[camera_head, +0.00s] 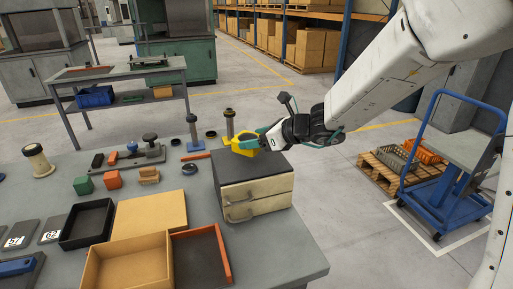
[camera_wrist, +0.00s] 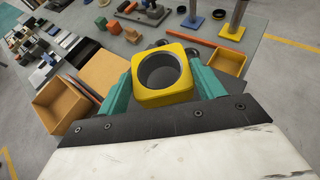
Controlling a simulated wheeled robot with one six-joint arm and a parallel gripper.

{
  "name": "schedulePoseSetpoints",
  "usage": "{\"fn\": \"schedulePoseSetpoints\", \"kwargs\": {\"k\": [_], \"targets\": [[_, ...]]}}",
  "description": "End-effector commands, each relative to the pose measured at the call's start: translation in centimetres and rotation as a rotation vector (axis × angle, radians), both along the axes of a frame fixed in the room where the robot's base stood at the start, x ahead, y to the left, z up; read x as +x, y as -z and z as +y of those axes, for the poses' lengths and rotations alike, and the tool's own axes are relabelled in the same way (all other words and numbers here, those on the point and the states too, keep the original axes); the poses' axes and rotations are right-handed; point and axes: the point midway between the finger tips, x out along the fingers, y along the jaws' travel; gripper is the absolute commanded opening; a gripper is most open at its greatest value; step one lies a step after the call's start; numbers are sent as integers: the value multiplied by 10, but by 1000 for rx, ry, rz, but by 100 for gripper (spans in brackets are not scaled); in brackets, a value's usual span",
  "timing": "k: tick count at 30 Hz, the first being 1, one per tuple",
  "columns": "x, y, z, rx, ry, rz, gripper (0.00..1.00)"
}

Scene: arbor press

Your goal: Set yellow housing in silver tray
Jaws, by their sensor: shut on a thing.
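The yellow housing (camera_head: 246,148) is a squarish block with a large round bore, seen clearly in the wrist view (camera_wrist: 163,99). My gripper (camera_head: 260,141) is shut on it, with a teal finger on each side in the wrist view (camera_wrist: 161,92). The bore faces the wrist camera. In the head view the housing is just above the back of a dark-topped drawer unit; I cannot tell whether it touches anything below. I cannot make out a silver tray in either view.
On the bench are a black tray (camera_head: 86,224), an open cardboard box (camera_head: 128,264) and an orange-edged dark tray (camera_head: 225,255). The drawer unit (camera_head: 257,190) stands at the bench's right. Upright posts (camera_head: 192,130) stand behind. A blue trolley (camera_head: 450,190) is on the floor.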

Motion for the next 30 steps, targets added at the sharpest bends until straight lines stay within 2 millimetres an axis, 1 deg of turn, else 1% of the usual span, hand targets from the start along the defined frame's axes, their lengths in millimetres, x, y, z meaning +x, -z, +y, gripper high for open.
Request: {"fn": "schedulePoseSetpoints", "kwargs": {"k": [1, 3, 6, 19, 20, 21, 22, 30], "targets": [[0, 8, 0, 0, 0, 5, 37], [0, 19, 0, 0, 1, 5, 37], [0, 29, 0, -1, 1, 3, 37], [0, 36, 0, 0, 0, 2, 37], [-1, 35, 0, 0, 0, 1, 76], [-1, 35, 0, 0, 0, 1, 87], [-1, 35, 0, 0, 0, 1, 89], [-1, 34, 0, -1, 0, 1, 89]]}}
